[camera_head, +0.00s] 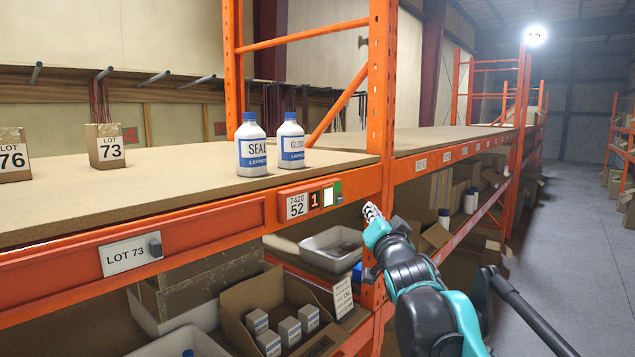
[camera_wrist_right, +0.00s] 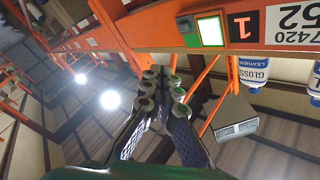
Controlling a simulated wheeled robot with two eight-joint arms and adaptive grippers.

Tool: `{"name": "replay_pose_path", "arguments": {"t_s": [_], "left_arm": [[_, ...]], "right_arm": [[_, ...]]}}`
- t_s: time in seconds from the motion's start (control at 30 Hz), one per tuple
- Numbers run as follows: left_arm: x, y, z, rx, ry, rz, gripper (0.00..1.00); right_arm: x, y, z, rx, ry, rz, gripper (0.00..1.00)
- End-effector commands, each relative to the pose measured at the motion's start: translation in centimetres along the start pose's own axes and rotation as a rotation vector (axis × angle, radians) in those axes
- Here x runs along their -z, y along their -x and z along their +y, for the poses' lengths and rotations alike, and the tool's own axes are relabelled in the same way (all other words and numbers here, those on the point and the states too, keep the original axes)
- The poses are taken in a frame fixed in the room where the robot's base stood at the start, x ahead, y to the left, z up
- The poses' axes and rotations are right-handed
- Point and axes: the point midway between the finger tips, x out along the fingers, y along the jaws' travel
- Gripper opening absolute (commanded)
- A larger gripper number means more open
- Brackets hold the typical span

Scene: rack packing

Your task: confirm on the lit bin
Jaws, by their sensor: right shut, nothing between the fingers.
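A small panel on the orange shelf beam carries a label (camera_head: 297,206) reading 7420 52, a red digit 1 (camera_head: 314,200) and a lit whitish-green button (camera_head: 328,196). The wrist view shows the lit button (camera_wrist_right: 210,31) and the digit 1 (camera_wrist_right: 242,24) along its top edge. My right gripper (camera_head: 372,211) is shut and empty, just right of the panel and slightly lower in the head view. In the wrist view its fingertips (camera_wrist_right: 162,84) lie below the button, with a visible gap. My left gripper is not in view.
Bottles marked SEAL (camera_head: 252,155) and GLOSS (camera_head: 291,148) stand on the shelf above the panel. An orange upright (camera_head: 381,90) is close to my right gripper. The aisle (camera_head: 580,240) is clear.

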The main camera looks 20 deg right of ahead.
Motion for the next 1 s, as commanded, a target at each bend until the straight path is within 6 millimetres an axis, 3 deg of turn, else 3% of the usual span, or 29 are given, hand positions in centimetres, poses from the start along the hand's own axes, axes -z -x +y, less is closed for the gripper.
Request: {"name": "replay_pose_path", "arguments": {"t_s": [0.1, 0.57, 1.0], "left_arm": [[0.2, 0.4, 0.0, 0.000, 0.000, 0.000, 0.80], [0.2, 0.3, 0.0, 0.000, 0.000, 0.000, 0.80], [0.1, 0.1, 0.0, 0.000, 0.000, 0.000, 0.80]], "right_arm": [[0.8, -0.3, -0.4, 0.007, -0.007, 0.009, 0.00], [0.6, -0.6, -0.6, 0.009, -0.009, 0.010, 0.00], [-1.6, -3.6, -2.9, 0.011, -0.011, 0.010, 0.00]]}}
